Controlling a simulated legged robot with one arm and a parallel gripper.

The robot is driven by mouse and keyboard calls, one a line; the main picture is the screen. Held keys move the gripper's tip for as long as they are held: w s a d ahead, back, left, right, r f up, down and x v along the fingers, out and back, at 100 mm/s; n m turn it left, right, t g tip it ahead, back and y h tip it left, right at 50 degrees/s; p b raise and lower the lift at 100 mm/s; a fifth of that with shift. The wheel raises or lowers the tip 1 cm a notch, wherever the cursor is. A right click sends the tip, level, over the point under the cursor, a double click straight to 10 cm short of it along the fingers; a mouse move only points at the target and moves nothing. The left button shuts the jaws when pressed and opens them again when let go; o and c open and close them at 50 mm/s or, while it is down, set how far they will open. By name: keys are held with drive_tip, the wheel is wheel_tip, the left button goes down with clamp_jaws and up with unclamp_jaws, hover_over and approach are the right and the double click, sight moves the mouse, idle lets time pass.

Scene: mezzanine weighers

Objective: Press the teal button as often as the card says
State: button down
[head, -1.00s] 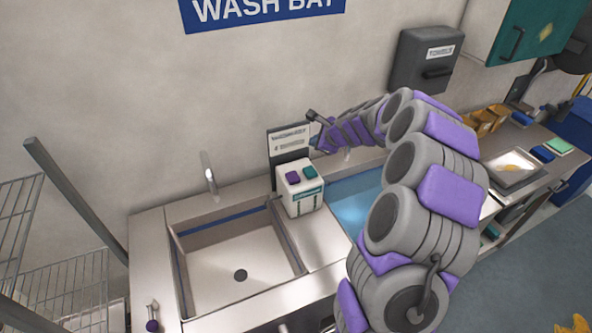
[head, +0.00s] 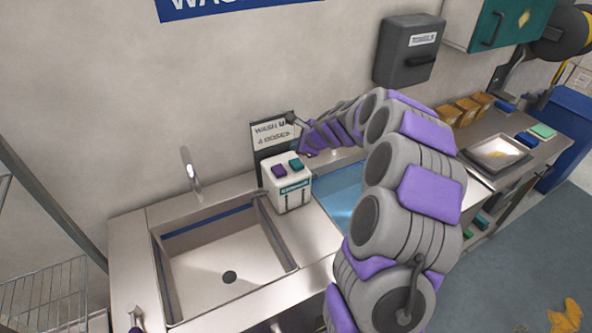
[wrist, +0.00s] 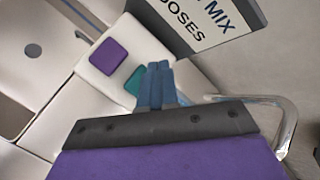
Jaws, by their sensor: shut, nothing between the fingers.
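A white dispenser box (head: 292,197) stands between the two basins, with a teal button (head: 296,164) and a purple button (head: 278,170) on top. Behind it a card (head: 271,133) reads "WASH M…" and "DOSES"; the digit before "DOSES" looks like 4 but is blurred. The wrist view shows only part of the card (wrist: 207,20), with "MIX" and "DOSES". My gripper (wrist: 159,66) is shut and empty. In the wrist view its blue fingers partly cover the teal button (wrist: 133,82), with the purple button (wrist: 109,57) beside them. I cannot tell whether they touch the teal button.
An empty sink basin (head: 225,250) with a tap (head: 190,168) lies left of the dispenser, and a blue-water basin (head: 340,190) lies to its right. A curved metal tap (wrist: 290,120) is close to my gripper on the right. A wire rack (head: 45,290) stands at far left.

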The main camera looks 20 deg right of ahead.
sight(298, 164)
wheel_tip(298, 164, down, 2)
drive_tip(key=shift+f+b, duration=0.25)
drive_tip(key=shift+b, duration=0.3)
drive_tip(key=shift+d+f, duration=0.2)
drive_tip(key=shift+f, duration=0.55)
drive_tip(key=shift+s+a+f, duration=0.1)
drive_tip(key=shift+a+f, duration=0.05)
drive_tip(key=shift+f, duration=0.75)
idle(1.8)
drive_tip(key=shift+r+p, duration=0.85)
drive_tip(key=shift+r, duration=0.15)
wheel_tip(298, 164, up, 5)
drive_tip(key=p, duration=0.5)
idle(2.1)
